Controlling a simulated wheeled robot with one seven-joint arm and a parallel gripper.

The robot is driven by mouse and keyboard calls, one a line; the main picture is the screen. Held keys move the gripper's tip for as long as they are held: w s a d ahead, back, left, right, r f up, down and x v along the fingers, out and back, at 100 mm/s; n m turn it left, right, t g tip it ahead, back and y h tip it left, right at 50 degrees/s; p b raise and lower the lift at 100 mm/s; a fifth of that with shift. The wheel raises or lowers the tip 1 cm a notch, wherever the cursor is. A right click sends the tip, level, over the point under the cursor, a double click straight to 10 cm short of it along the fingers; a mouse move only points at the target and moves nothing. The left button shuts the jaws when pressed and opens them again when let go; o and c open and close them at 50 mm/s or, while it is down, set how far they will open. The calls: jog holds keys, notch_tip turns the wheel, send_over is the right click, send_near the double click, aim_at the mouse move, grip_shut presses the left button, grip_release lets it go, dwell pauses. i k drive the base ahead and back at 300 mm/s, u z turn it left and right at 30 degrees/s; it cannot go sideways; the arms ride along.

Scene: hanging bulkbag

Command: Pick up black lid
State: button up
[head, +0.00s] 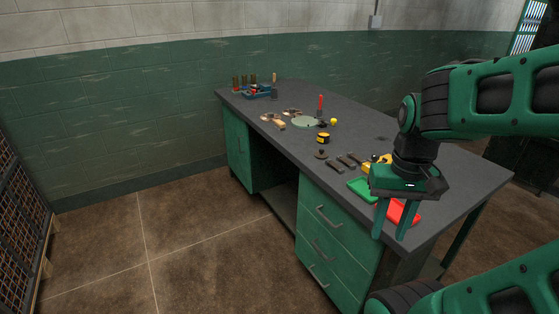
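A small dark round piece (321,154), which may be the black lid, lies on the grey workbench (348,110) near its front edge. It is too small to tell for sure. Several dark flat pieces (337,169) lie just right of it. My gripper (393,227) points down at the right, over or in front of the bench's near end.
A green tray (362,188) and a red tray (396,212) lie by my gripper, partly hidden by it. A yellow-black tape measure (322,138), a pale green disc (306,122), a red-handled tool (320,104) and a blue tray (259,93) stand farther back. Drawers (322,231) are below.

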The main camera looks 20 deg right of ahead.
aim_at(320, 155)
jog(key=u, duration=1.45)
jog(key=i, duration=2.35)
jog(key=z, duration=3)
jog(key=i, duration=0.4)
jog(key=z, duration=0.2)
